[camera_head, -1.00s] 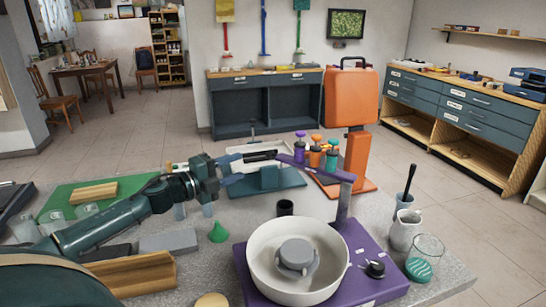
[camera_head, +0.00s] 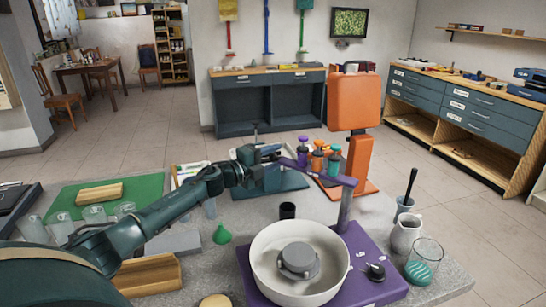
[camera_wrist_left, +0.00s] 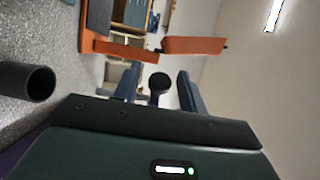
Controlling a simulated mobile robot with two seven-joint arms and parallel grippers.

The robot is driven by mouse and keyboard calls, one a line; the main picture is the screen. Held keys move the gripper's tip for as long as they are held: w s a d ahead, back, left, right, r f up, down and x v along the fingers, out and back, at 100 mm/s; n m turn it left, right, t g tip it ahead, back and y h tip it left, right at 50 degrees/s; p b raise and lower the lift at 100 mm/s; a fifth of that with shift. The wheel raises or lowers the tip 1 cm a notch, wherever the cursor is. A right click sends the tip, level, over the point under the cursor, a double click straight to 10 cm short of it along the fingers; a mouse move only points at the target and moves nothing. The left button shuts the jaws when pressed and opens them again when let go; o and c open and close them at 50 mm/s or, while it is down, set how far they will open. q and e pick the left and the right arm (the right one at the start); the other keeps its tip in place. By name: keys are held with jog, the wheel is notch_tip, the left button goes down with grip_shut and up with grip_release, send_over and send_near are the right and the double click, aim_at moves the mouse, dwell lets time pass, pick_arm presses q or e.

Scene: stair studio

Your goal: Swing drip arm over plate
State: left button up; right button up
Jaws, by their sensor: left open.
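The purple drip arm (camera_head: 325,175) reaches from a grey post (camera_head: 345,208) toward the back left, away from the white round basin (camera_head: 262,240). A grey round plate-like piece (camera_head: 298,258) sits in the basin's middle. The basin stands on a purple base (camera_head: 365,250). My left gripper (camera_head: 275,155) is open at the drip arm's free end. In the left wrist view, a dark round knob (camera_wrist_left: 159,82) shows between its fingers, seemingly the arm's end, with gaps on both sides. Contact cannot be told. My right gripper is out of view.
Colored bottles (camera_head: 318,160) and an orange stand (camera_head: 355,150) are behind the drip arm. A white jug (camera_head: 405,235) and glass (camera_head: 424,262) stand at the right.

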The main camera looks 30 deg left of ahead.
pick_arm(q)
jog(key=shift+w+d, duration=0.1)
jog(key=shift+w, duration=0.05)
grip_shut()
dwell(0.4)
